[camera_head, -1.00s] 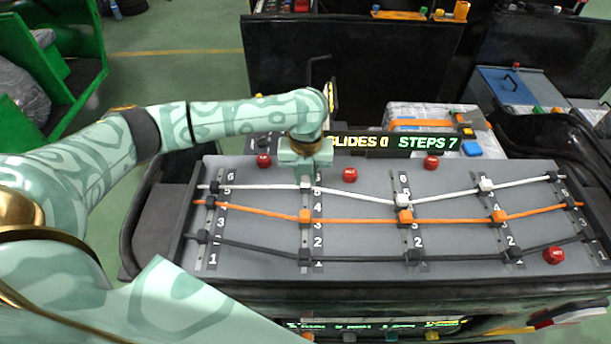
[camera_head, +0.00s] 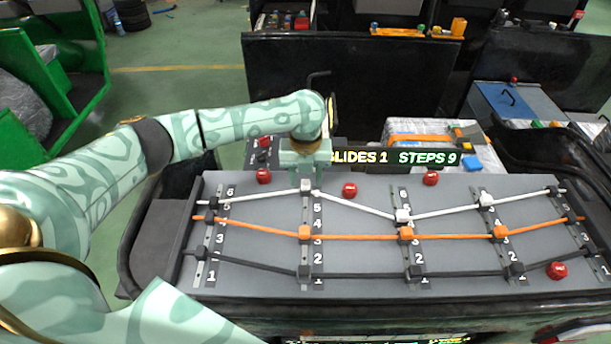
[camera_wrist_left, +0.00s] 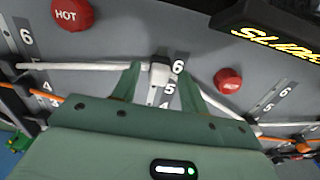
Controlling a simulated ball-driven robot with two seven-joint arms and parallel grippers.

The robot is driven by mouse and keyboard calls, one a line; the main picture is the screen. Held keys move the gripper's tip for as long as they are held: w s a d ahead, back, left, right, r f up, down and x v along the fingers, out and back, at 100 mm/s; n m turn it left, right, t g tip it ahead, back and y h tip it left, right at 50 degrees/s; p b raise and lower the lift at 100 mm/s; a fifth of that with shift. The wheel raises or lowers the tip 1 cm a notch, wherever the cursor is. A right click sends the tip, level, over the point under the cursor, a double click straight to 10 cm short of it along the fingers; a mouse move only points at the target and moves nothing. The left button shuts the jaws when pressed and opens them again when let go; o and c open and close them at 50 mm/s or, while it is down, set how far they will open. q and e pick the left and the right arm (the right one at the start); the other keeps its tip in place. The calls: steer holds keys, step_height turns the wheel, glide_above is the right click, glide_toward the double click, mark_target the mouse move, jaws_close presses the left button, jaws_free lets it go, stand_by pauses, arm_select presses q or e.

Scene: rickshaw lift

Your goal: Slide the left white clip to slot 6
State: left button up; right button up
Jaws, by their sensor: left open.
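The left white clip (camera_head: 306,186) sits on the second rail from the left, level with the 6 in the left wrist view, where the clip (camera_wrist_left: 160,71) shows close up. The white cord (camera_head: 355,202) runs through it and slopes down to the middle white clip (camera_head: 403,215). A right white clip (camera_head: 486,199) sits further along. My left gripper (camera_head: 304,178) is over the left white clip, fingers open. In the left wrist view the fingers (camera_wrist_left: 160,76) stand on either side of the clip, apparently with gaps. My right gripper is not in view.
Orange clips (camera_head: 305,233) and dark clips (camera_head: 304,271) hold two more cords lower on the grey board (camera_head: 260,255). Red knobs (camera_head: 349,190) stand along the board's far edge and one (camera_head: 557,270) at its right. A display (camera_head: 400,157) reads SLIDES 1, STEPS 9.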

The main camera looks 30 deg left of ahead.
mark_target(306, 180)
arm_select(q)
step_height(306, 180, up, 16)
steer(key=p, duration=0.3)
steer(key=shift+p, duration=0.35)
steer(key=shift+w, duration=0.1)
